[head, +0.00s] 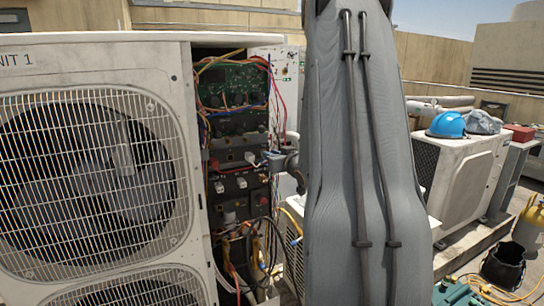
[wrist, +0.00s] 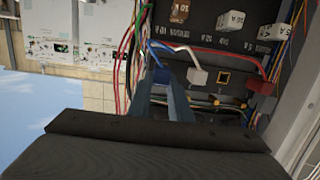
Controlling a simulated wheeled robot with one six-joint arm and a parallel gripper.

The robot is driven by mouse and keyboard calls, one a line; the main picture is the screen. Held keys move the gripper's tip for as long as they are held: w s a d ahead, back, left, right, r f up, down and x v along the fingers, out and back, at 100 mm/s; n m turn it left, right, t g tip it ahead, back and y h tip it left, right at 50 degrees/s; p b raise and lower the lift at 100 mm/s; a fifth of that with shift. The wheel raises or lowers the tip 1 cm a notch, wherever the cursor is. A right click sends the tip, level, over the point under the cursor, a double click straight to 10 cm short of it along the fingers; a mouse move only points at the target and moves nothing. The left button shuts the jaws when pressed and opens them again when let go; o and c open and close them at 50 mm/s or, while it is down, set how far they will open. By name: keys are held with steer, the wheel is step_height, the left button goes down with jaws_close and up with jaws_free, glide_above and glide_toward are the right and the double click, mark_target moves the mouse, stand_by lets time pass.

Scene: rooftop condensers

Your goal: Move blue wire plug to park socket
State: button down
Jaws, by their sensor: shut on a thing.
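The blue wire plug (wrist: 160,74) is between the fingers of my gripper (wrist: 165,95), at the left of the plug row in the wrist view. Whether it is seated in a socket is hidden by the fingers. Beside it, a white plug (wrist: 198,76) sits in the row. Right of that is an empty square socket (wrist: 224,78) with a brass-coloured rim. In the head view my gripper (head: 271,159) is at the panel's right edge, next to the white plug (head: 250,157); the blue plug is not clear there. I cannot tell which socket is the park socket.
Another plug (wrist: 260,86) with a red wire is at the row's right end. White breaker switches (wrist: 230,20) are near the row. Loose coloured wires (head: 275,90) hang beside the panel. The fan grille (head: 90,180) is left of the opening.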

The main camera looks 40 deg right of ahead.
steer(key=shift+r+b+x, duration=0.15)
steer(key=shift+x, duration=0.65)
steer(key=shift+r+b+x, duration=0.1)
steer(key=shift+b+x, duration=0.05)
steer(key=shift+x, duration=0.65)
stand_by(1.3)
steer(key=c, duration=1.5)
jaws_free()
steer(key=shift+c, duration=0.2)
